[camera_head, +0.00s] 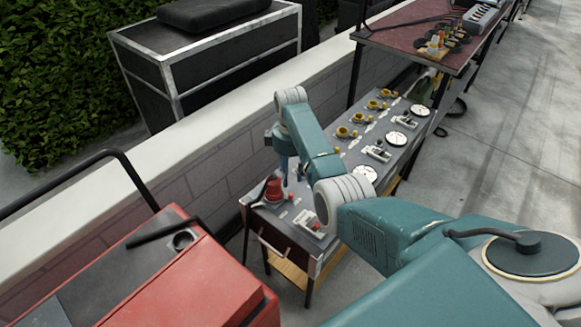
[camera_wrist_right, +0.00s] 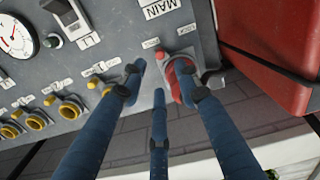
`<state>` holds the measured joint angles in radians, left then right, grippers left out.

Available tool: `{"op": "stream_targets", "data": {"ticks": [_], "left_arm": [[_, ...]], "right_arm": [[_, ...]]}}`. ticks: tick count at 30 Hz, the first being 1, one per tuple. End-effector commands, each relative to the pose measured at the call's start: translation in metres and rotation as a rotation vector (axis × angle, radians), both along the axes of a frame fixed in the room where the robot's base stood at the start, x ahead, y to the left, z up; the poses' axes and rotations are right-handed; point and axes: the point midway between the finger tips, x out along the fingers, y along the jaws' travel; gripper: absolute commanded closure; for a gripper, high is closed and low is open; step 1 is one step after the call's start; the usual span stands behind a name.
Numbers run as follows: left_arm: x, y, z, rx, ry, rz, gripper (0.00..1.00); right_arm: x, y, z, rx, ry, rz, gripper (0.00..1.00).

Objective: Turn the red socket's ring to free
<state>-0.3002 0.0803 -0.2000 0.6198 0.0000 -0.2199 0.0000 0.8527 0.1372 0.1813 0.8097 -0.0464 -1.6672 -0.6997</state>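The red socket (camera_head: 273,191) sits at the near left end of the grey panel table, with a dark part beside it. In the right wrist view the red socket (camera_wrist_right: 173,76) lies beside the tip of the right-hand finger, which covers part of it. My right gripper (camera_head: 286,170) is over that end of the panel. In the wrist view my right gripper (camera_wrist_right: 161,84) has its blue fingers spread apart with nothing held between them. I cannot tell whether a finger touches the socket. The ring's setting is too small to read. My left gripper is out of view.
The panel (camera_head: 325,205) also carries yellow sockets (camera_wrist_right: 70,108), switches and dials (camera_head: 397,137). A red cabinet (camera_head: 190,285) stands at front left. A low wall (camera_head: 215,175) runs behind the panel. A brown table (camera_head: 405,35) stands beyond it.

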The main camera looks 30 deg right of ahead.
Motion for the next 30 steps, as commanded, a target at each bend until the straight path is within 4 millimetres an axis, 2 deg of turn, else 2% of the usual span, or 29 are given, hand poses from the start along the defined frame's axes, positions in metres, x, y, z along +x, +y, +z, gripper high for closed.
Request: {"op": "stream_targets", "data": {"ticks": [3, 9, 30], "left_arm": [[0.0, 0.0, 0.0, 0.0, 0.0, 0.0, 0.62], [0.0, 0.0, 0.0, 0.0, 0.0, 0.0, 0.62], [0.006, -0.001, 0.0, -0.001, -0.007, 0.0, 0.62]], "right_arm": [[0.001, -0.001, 0.019, -0.001, -0.002, 0.0, 0.68], [0.0, 0.0, 0.033, -0.002, 0.001, 0.0, 0.68], [0.0, 0.0, 0.034, -0.001, 0.002, 0.0, 0.68]]}}
